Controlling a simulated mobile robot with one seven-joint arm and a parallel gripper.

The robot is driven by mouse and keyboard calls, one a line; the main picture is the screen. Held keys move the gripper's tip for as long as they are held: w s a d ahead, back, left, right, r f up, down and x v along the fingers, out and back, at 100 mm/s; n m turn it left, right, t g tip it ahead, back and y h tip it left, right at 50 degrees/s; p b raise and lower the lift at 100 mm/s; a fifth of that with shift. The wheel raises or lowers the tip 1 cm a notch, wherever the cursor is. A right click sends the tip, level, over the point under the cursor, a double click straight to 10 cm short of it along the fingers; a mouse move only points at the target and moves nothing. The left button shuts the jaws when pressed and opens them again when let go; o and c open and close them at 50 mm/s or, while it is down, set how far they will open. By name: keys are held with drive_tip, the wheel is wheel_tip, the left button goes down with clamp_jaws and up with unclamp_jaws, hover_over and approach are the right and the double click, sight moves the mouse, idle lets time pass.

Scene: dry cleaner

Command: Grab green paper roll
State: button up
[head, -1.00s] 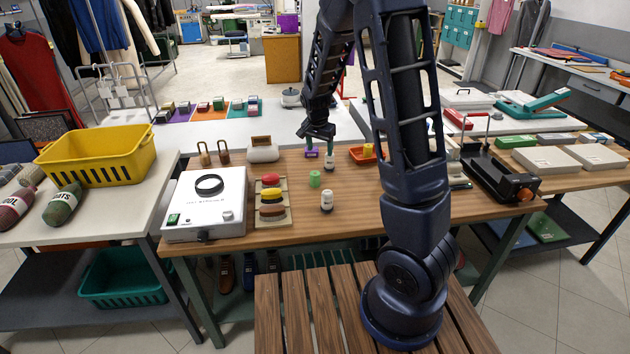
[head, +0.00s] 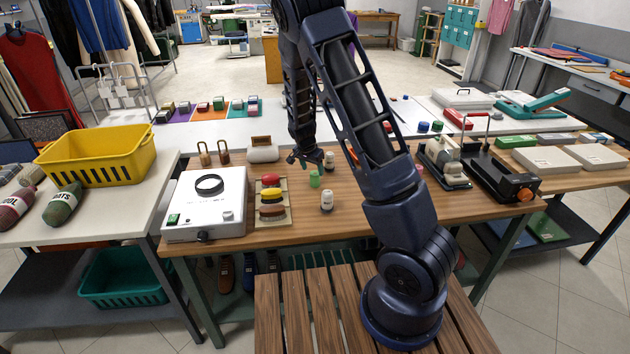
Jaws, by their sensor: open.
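The green paper roll (head: 314,179) is a small light-green cylinder standing upright on the wooden table, between the sponges and the white bottle. My gripper (head: 305,160) is just behind and above it, pointing down, with its dark fingers spread. The fingers look apart from the roll, though the exact gap is hard to tell at this size. Nothing shows between the fingers.
A tray of coloured sponges (head: 271,217) and a white device (head: 205,228) lie left. The table right of the bottle is partly hidden by my arm.

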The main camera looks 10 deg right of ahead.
sight(315, 173)
drive_tip(key=shift+s+d+x, duration=0.15)
drive_tip(key=shift+x, duration=1.2)
drive_tip(key=shift+s+d+x, duration=0.15)
drive_tip(key=shift+x, duration=1.2)
drive_tip(key=c, duration=1.1)
drive_tip(key=shift+o, duration=0.2)
drive_tip(key=shift+r, duration=0.1)
